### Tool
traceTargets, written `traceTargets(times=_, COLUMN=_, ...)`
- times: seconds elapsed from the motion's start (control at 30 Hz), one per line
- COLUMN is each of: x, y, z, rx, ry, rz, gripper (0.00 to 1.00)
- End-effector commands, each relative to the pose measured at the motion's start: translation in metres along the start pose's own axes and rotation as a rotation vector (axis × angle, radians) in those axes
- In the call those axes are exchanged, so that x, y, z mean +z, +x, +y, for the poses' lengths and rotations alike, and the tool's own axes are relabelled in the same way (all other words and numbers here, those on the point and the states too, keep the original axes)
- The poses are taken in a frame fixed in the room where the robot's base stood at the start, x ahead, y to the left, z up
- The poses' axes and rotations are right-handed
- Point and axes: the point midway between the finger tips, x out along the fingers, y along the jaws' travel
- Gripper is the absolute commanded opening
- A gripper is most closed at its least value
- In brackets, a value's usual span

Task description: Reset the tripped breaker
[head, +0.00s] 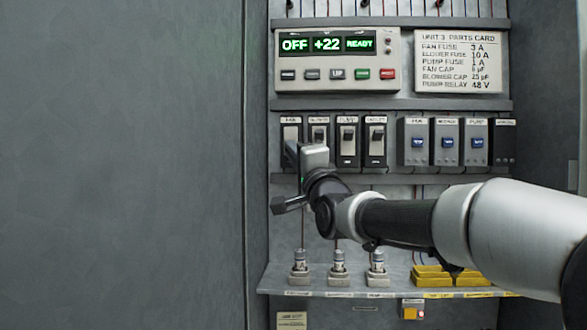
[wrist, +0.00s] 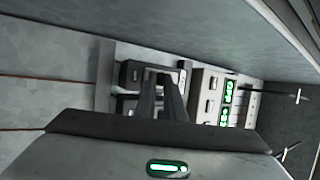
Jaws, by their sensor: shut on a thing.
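A row of black breakers with pale faces and dark toggles sits on the middle rail. The leftmost, the fan breaker (head: 291,133), is partly covered by my gripper (head: 290,150). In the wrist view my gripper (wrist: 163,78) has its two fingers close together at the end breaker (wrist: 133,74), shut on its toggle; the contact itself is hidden. The blower breaker (head: 318,133) is beside it, its lower part covered by my gripper. The pump breaker (head: 347,135) and the rightmost breaker (head: 375,135) show toggles at similar heights.
A control unit (head: 338,88) above reads OFF, +22, READY. A parts card (head: 459,62) is at its right. Blue-fronted relays (head: 447,142) stand right of the breakers. A shelf (head: 400,290) below holds small cylinders and yellow blocks. A grey door panel (head: 120,160) fills the left.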

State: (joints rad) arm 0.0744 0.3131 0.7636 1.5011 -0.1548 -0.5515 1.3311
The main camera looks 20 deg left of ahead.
Motion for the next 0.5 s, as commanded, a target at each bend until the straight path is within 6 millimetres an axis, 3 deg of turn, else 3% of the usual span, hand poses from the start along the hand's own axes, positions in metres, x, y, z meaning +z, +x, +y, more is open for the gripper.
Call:
traceTargets(times=0.33, x=-0.0003, y=0.0005, z=-0.001, rx=-0.007, ry=-0.003, rz=0.0, gripper=0.0)
traceTargets(times=0.37, x=-0.0003, y=0.0005, z=-0.0011, rx=-0.007, ry=-0.003, rz=0.0, gripper=0.14)
traceTargets(times=0.4, x=-0.0003, y=0.0005, z=-0.001, rx=-0.007, ry=-0.003, rz=0.0, gripper=0.21)
traceTargets(times=0.5, x=-0.0002, y=0.0004, z=-0.0007, rx=-0.006, ry=-0.003, rz=0.0, gripper=0.28)
